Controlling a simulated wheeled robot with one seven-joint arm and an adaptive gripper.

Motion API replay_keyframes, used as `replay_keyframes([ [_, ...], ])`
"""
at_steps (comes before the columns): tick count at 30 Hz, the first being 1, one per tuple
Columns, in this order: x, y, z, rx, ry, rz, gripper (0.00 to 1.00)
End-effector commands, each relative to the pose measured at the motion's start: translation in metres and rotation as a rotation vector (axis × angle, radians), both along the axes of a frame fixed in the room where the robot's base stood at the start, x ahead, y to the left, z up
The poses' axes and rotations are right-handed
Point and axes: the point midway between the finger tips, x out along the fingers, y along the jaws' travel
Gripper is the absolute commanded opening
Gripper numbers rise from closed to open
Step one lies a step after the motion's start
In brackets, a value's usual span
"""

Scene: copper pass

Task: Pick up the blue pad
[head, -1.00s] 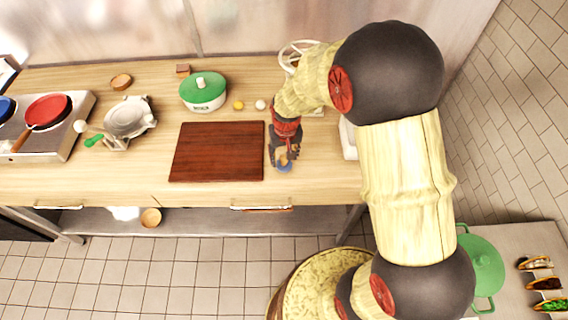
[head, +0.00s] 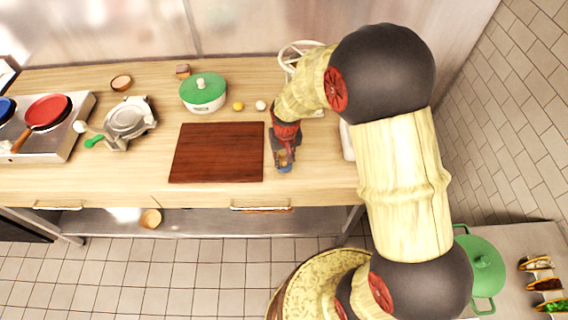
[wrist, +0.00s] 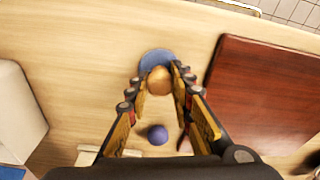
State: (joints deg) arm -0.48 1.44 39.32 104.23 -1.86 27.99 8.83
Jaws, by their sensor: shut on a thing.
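The blue pad (wrist: 157,57) is a round, flat blue disc with a tan-brown round knob (wrist: 159,82) over it, at the fingertips in the wrist view. In the head view its blue edge (head: 285,169) shows just below my gripper (head: 284,160), near the counter's front edge. My gripper (wrist: 159,78) is shut with its fingers on both sides of the knob. The fingers cover part of the disc. I cannot tell whether the disc is clear of the counter.
A dark red cutting board (head: 218,152) lies just left of my gripper. A green-lidded pot (head: 203,93), a yellow ball (head: 238,105) and a white ball (head: 260,105) stand behind. A blue-purple ball (wrist: 157,134) shows between my fingers, toward the palm. A pale block (wrist: 17,112) is opposite the board.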

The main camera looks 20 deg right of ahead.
Motion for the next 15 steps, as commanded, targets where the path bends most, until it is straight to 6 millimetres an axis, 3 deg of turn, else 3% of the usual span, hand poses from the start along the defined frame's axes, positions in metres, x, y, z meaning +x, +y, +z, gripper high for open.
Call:
replay_keyframes([
  [4,-0.0023,0.0001,-0.0028,0.0,0.006,0.0,0.0],
  [15,-0.003,0.0001,-0.0008,0.0,0.007,0.0,0.0],
])
